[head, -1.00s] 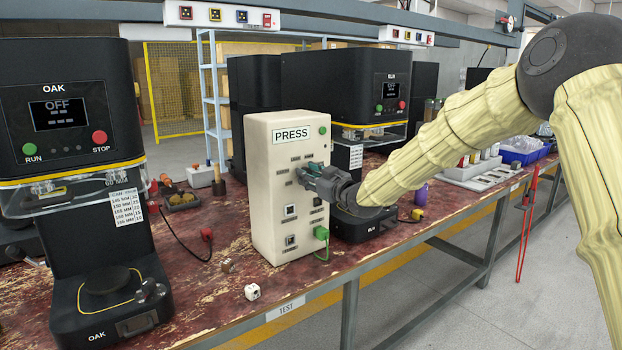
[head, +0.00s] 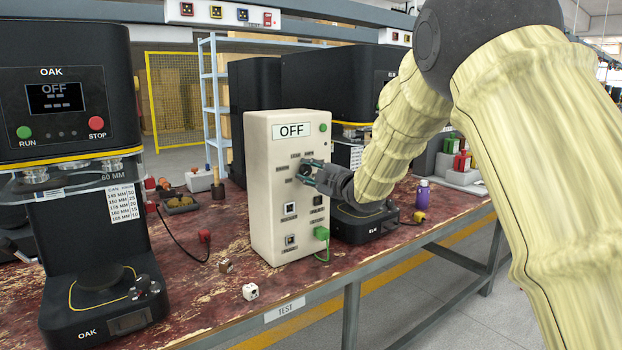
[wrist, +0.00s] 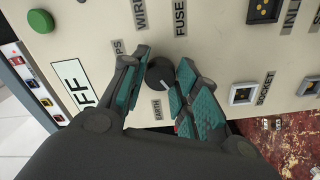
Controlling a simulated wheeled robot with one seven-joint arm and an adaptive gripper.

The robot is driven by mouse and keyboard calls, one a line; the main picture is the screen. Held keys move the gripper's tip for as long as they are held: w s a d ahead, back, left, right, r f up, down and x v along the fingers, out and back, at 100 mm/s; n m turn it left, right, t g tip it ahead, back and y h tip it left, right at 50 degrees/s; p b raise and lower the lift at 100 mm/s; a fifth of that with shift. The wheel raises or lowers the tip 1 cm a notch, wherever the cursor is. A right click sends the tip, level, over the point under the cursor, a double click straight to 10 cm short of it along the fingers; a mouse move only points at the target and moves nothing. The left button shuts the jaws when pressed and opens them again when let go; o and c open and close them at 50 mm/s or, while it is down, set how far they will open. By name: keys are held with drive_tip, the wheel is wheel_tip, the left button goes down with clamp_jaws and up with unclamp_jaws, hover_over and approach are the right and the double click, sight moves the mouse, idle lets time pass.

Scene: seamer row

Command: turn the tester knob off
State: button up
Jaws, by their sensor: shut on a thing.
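The tester (head: 262,215) is a cream box standing on the red bench, and its display (head: 291,130) reads OFF. Its dark round knob (wrist: 160,74) sits on the front panel among the labels, with a pale pointer line on it. My gripper (head: 308,172) is at the knob, its teal-padded fingers on either side of it. In the wrist view my gripper (wrist: 160,88) is shut on the knob. In the head view the fingers hide most of the knob.
A black OAK seamer (head: 60,120) stands left of the tester. The black ELM base (head: 365,222) is close on the right, with a purple bottle (head: 422,193) beyond. A green plug (head: 321,233) sits low on the panel.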

drive_tip(key=shift+d+n+b, duration=0.15)
drive_tip(key=shift+n+b, duration=0.3)
drive_tip(key=shift+n, duration=0.35)
drive_tip(key=shift+r, duration=0.1)
drive_tip(key=o, duration=1)
drive_tip(key=shift+w+d, duration=0.1)
drive_tip(key=shift+d, duration=0.05)
drive_tip(key=shift+a, duration=0.2)
drive_tip(key=shift+s+d, duration=0.4)
drive_tip(key=v, duration=1.1)
drive_tip(key=shift+a, duration=0.15)
